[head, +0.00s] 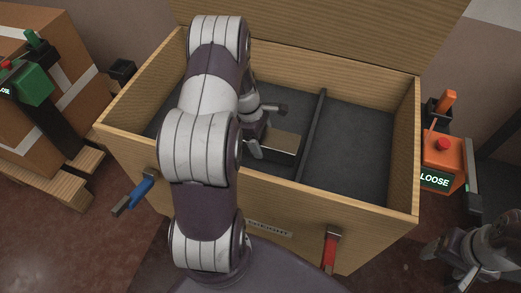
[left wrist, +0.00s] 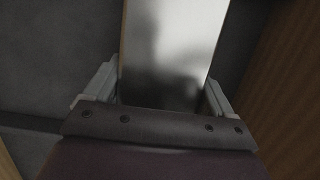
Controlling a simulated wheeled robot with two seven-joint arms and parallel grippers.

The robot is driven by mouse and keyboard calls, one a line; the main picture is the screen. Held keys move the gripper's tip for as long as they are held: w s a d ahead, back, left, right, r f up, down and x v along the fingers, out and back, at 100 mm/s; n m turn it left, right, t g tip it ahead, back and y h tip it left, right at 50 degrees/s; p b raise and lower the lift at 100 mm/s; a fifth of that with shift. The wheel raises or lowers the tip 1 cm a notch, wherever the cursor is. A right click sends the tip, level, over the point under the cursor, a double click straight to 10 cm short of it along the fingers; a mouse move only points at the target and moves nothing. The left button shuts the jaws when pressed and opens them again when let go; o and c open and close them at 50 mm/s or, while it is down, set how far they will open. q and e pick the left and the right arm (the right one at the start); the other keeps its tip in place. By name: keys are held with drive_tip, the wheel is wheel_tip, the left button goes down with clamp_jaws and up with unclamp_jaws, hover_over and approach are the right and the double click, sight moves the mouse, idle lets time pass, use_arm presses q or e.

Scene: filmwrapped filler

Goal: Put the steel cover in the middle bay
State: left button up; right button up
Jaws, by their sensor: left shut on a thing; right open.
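The steel cover (head: 286,142) is a flat metal plate inside the open wooden crate (head: 408,150), just left of a dark upright divider (head: 312,122). My left gripper (head: 268,130) reaches down into the crate and is shut on the cover. In the left wrist view the shiny cover (left wrist: 172,50) lies between both fingers. My left arm hides much of the crate's left part, so I cannot tell how the bays there are divided or whether the cover touches the floor. My right gripper (head: 485,262) is open, outside the crate at the lower right.
The crate's right bay (head: 352,145) looks empty. Its lid (head: 330,30) stands open behind. A blue-handled latch (head: 140,190) and a red one (head: 330,250) are on the front. An orange device (head: 442,160) reading LOOSE stands right; a cardboard box (head: 75,70) stands left.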

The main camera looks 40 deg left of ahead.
use_arm(q)
drive_tip(key=shift+s+a+f, duration=0.1)
drive_tip(key=shift+s+f, duration=0.15)
drive_tip(key=shift+f+b, duration=0.75)
drive_tip(key=shift+f, duration=1.15)
